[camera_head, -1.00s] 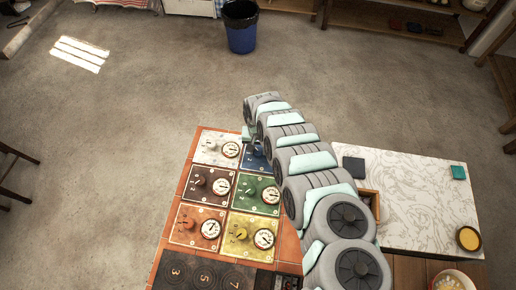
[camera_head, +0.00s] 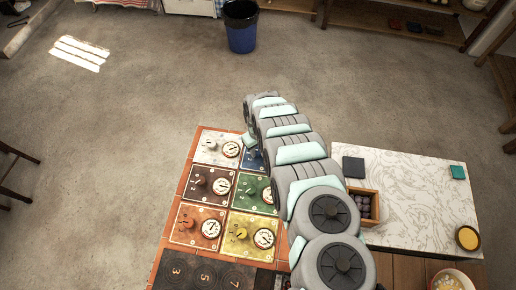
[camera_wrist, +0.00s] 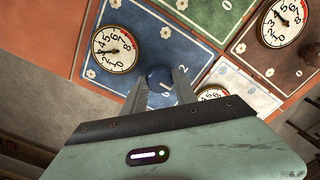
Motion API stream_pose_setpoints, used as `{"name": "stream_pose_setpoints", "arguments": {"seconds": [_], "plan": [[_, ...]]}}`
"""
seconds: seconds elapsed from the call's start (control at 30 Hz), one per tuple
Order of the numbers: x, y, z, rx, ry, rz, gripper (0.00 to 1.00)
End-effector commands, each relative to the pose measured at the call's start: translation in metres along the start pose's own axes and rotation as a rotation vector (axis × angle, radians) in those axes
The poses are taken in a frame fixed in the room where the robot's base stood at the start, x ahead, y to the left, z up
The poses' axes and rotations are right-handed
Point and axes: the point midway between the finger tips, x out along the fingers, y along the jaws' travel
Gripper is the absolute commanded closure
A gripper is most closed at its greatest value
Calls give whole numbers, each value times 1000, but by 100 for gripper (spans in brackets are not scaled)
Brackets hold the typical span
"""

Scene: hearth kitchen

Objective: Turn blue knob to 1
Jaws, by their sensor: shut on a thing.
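The blue knob (camera_wrist: 160,77) sits on the blue panel (camera_wrist: 150,22) in the wrist view. My gripper (camera_wrist: 163,80) is shut on the blue knob, with one finger on each side of it. White numerals show on the panel beside the knob, but the fingers partly cover that area and I cannot tell the knob's setting. A round dial (camera_wrist: 115,50) with a red arc is on the same panel. In the head view, my arm hides most of the blue panel (camera_head: 252,159), including the knob.
White (camera_head: 217,149), brown (camera_head: 209,185), green (camera_head: 256,194), orange (camera_head: 198,226) and yellow (camera_head: 252,229) panels with knobs and dials adjoin it. A marble-patterned counter (camera_head: 410,200) with a wooden box (camera_head: 374,207) is at the right. A blue bin (camera_head: 241,38) stands on open floor.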

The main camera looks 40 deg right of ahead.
Motion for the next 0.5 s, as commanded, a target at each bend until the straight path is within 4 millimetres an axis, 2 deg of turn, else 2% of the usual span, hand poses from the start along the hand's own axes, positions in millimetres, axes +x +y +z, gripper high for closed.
{"name": "stream_pose_setpoints", "arguments": {"seconds": [0.5], "plan": [[1,0,0,-31,1,0,100]]}}
